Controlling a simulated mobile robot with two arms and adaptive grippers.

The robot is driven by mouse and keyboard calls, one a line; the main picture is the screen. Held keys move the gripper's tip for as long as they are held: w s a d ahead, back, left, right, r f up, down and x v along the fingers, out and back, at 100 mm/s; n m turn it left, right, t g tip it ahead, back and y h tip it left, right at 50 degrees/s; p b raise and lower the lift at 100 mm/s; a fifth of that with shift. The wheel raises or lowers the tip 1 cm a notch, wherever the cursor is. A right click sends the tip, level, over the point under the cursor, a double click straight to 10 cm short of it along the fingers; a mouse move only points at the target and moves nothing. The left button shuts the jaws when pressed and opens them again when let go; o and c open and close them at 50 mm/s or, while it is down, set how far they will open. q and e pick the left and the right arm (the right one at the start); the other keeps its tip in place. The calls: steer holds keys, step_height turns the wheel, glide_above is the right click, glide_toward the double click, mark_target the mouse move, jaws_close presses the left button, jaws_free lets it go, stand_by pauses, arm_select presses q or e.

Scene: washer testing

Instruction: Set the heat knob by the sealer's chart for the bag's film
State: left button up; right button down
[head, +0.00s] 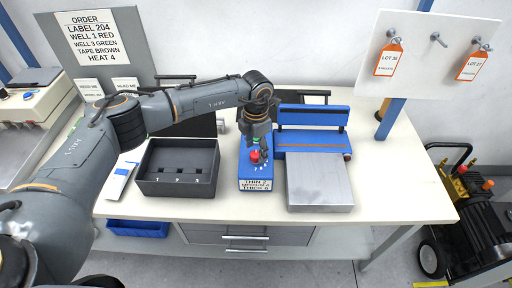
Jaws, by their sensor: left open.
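The blue sealer (313,142) stands at the back of the table, with a grey metal plate (319,180) in front. Its blue control box (246,172) is to the left, with a red knob (255,156) on top and small dial marks beside it. The chart (256,184) on the box's front reads "THIN 2" at the top and what looks like "THICK 6" below; its middle line is too small to read surely. My left gripper (258,143) is open and points down just above the knob, partly hiding it; contact cannot be told. My right gripper is out of view.
A dark tray (178,187) with slots stands left of the control box. An order board (95,45) at the back left ends with "HEAT 4". A white panel (420,62) at the right holds orange lot tags. The table's right front is clear.

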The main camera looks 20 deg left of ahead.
arm_select(q)
steer(key=shift+f, duration=0.75)
steer(key=c, duration=1.2)
steer(key=shift+o, duration=0.2)
steer(key=shift+f+m+b, duration=0.15)
steer(key=shift+m+b, duration=0.35)
steer(key=shift+b, duration=0.15)
steer(key=m+b, duration=0.8)
steer(key=b, duration=0.1)
steer(key=shift+m, duration=0.3)
steer(key=m+b, duration=0.3)
steer(key=m, duration=0.1)
steer(key=shift+r+m+b, duration=0.2)
steer(key=shift+m+b, duration=0.95)
steer(key=shift+m, duration=0.95)
